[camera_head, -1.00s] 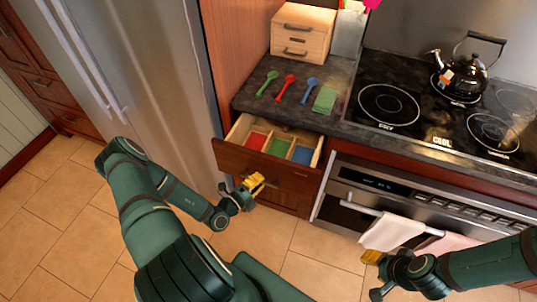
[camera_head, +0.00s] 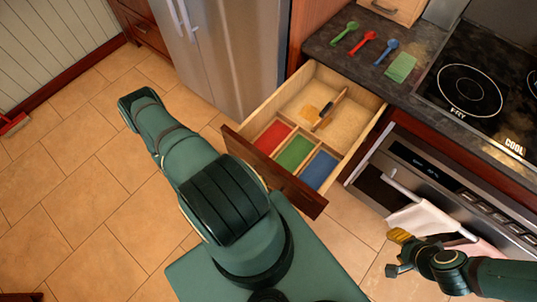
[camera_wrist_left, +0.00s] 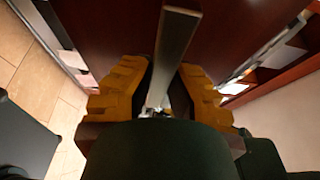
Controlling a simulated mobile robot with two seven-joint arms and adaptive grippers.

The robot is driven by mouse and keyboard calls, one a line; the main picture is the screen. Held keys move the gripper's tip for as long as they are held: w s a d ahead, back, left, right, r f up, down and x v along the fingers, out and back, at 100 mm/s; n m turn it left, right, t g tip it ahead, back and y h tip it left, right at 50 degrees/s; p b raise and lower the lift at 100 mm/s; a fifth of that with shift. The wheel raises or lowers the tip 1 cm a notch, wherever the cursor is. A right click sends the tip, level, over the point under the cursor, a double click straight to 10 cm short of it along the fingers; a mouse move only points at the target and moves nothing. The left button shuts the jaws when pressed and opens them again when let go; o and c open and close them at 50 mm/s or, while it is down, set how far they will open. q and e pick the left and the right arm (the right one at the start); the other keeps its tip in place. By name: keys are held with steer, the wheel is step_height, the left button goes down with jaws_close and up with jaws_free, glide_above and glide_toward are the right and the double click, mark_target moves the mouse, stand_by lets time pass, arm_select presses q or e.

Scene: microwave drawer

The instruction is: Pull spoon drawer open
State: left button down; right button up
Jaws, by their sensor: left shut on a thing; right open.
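The wooden drawer (camera_head: 268,163) stands far out from the cabinet under the counter. Red, green and blue compartments lie at its front, with a bare wooden section behind. Its outer handle is hidden in the head view. In the left wrist view a metal bar handle (camera_wrist_left: 177,45) runs between the yellow fingers of my left gripper (camera_wrist_left: 160,92), which is shut on it. My left gripper is hidden in the head view. My right gripper (camera_head: 396,253) is open and empty near the oven's towels. Green (camera_head: 344,33), red (camera_head: 363,46) and blue (camera_head: 386,52) spoons lie on the counter.
A green cloth (camera_head: 400,67) lies by the cooktop (camera_head: 470,92). The oven and white towel (camera_head: 420,216) are right of the drawer, the fridge (camera_head: 235,55) left.

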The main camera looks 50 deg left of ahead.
arm_select(q)
steer(key=shift+s+d, duration=0.1)
steer(key=shift+s, duration=0.05)
steer(key=c, duration=0.9)
jaws_free()
steer(key=s+a, duration=0.2)
steer(key=s, duration=1)
steer(key=shift+w, duration=0.1)
steer(key=shift+d, duration=0.1)
